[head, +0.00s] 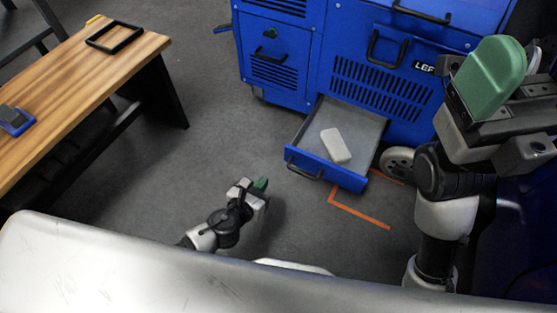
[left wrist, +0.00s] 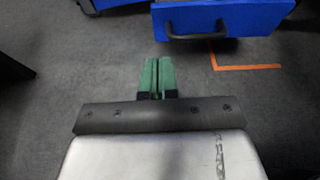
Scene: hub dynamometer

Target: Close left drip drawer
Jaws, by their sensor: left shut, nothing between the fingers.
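The left drip drawer (head: 325,178) is pulled out at the bottom of the blue cabinet, with a black handle (head: 304,168) on its front. A pale grey block (head: 336,146) lies inside it. In the left wrist view the drawer front (left wrist: 225,18) and its handle (left wrist: 196,32) show at the top, ahead and right of the fingers. My left gripper (head: 261,184) is low over the floor, left of and in front of the drawer, apart from it. Its green fingers (left wrist: 157,75) are shut and empty. My right gripper (head: 490,78) is raised at the right; its finger gap is not clear.
The blue cabinet (head: 300,60) has vents, more handles and a "LEF" label. An orange floor line (head: 360,214) runs beside the drawer. A wooden bench (head: 70,85) with a black frame (head: 115,36) stands left. The floor between bench and drawer is clear.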

